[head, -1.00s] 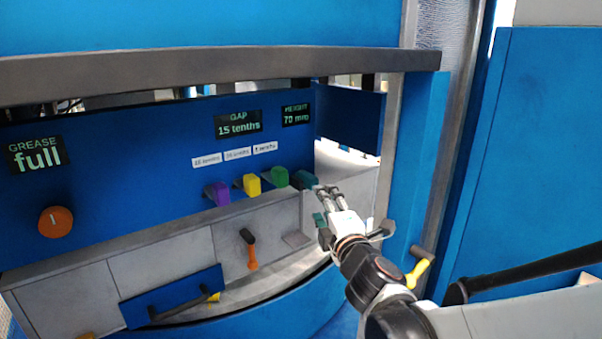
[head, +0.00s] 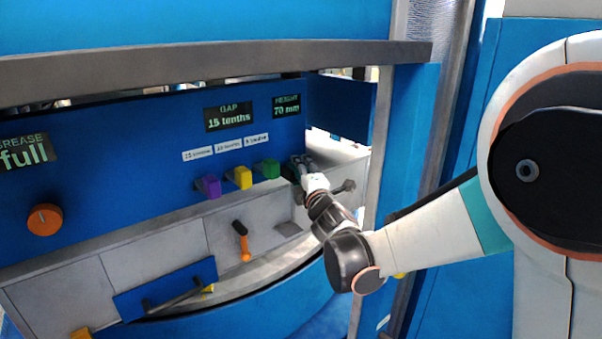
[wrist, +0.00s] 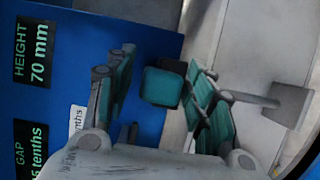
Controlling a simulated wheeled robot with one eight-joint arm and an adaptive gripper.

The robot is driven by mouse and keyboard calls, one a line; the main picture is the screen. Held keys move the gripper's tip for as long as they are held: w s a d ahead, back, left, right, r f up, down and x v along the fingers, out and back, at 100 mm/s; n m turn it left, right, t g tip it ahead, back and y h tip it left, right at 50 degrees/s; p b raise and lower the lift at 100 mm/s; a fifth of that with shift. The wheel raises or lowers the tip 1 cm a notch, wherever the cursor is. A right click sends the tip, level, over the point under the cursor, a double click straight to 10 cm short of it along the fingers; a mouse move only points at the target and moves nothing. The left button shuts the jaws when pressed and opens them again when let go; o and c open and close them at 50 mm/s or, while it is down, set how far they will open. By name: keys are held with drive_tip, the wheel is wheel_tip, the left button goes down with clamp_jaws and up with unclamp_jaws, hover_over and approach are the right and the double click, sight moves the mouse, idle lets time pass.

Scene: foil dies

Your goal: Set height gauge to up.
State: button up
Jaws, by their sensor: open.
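The height display (head: 287,106) on the blue panel reads 70 mm, and it shows sideways in the wrist view (wrist: 33,52). Below it a teal block-shaped control (wrist: 162,87) sticks out of the panel, at the right end of a row of coloured ones. My gripper (head: 303,165) is at this teal control, which it mostly hides in the head view. In the wrist view the open fingers stand on either side of the teal block, with gaps visible on both sides. I cannot tell how deep the block sits between the fingertips.
Purple (head: 210,186), yellow (head: 239,178) and green (head: 267,169) controls stand to the left. A grey lever (wrist: 258,99) is close to the right finger. An orange-handled lever (head: 242,241) and an orange knob (head: 45,220) are further left. The gap display (head: 228,117) reads 15 tenths.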

clamp_jaws()
wheel_tip(320, 180, up, 8)
drive_tip(key=p, duration=0.3)
drive_tip(key=shift+f, duration=0.25)
drive_tip(key=shift+r, duration=0.1)
unclamp_jaws()
drive_tip(key=shift+r, duration=0.1)
